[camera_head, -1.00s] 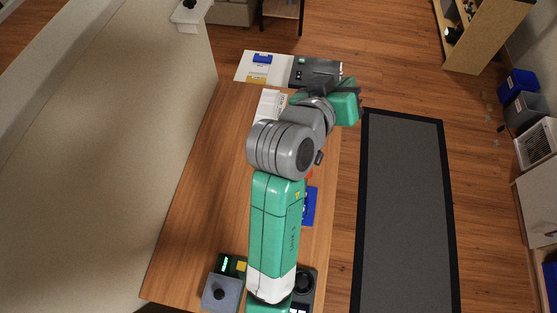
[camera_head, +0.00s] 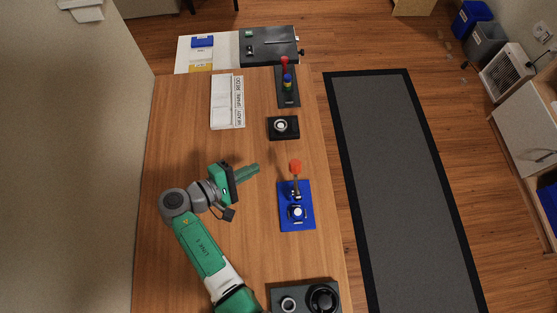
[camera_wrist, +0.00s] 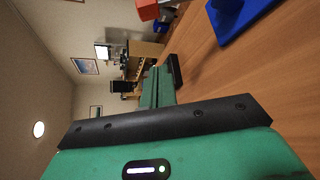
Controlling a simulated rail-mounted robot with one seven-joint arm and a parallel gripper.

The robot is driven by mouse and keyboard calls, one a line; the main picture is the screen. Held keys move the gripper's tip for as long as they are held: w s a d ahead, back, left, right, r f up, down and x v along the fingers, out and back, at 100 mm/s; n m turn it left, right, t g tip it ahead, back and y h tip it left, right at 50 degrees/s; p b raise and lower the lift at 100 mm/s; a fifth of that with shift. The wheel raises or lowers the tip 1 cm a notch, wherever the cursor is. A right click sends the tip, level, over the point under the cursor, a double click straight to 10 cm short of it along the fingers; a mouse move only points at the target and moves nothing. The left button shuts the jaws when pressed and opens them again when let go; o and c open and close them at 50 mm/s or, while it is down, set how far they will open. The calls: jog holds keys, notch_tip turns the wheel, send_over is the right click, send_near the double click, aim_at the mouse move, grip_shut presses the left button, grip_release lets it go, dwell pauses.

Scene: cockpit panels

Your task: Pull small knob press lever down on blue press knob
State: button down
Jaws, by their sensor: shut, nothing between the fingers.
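The press on its blue base plate (camera_head: 297,222) stands right of the middle of the table in the head view. Its lever ends in an orange-red knob (camera_head: 295,166) at the far side of the plate. A round silver-white piece (camera_head: 297,212) sits on the plate. My gripper (camera_head: 257,168) is shut and empty, left of the orange-red knob and apart from it, with its fingers pointing right. In the wrist view the shut green fingers (camera_wrist: 158,88) show in the middle. The orange-red knob (camera_wrist: 148,10) and part of the blue base (camera_wrist: 245,18) show at the top edge.
A black box with a round button (camera_head: 283,127) and a black strip with coloured knobs (camera_head: 288,88) lie beyond the press. A white labelled tray (camera_head: 227,102) lies left of them. A dark panel with dials (camera_head: 305,298) is at the near edge. Wood between gripper and press is clear.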

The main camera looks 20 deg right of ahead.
jog(key=shift+d, duration=0.1)
jog(key=d, duration=0.9)
jog(key=shift+s+d+f, duration=0.15)
jog(key=shift+s+f, duration=0.1)
jog(key=shift+f, duration=0.15)
